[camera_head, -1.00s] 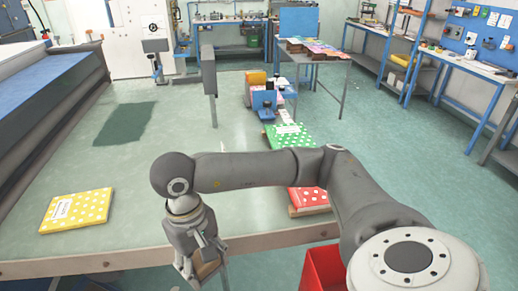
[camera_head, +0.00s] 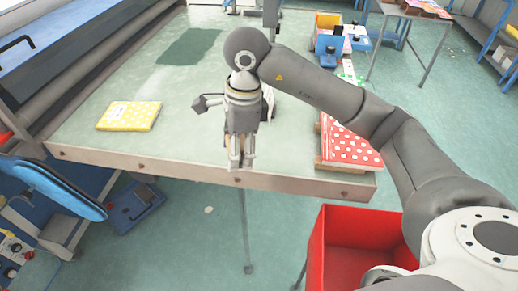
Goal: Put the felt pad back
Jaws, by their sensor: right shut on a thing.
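My right gripper (camera_head: 241,163) hangs fingers down at the front edge of the pale green table (camera_head: 195,120). It is shut on a small tan thing (camera_head: 232,142), mostly hidden by the fingers; I cannot tell whether it is the felt pad. A dark green rectangular patch (camera_head: 191,46) lies flat toward the back of the table; I cannot tell if it is a felt sheet or a marking. My left gripper is not in view.
A yellow dotted packet (camera_head: 129,116) lies at the table's left. A red dotted packet (camera_head: 350,145) lies at its right front corner. A red bin (camera_head: 345,258) stands below that corner. A blue chair (camera_head: 55,185) is at the lower left.

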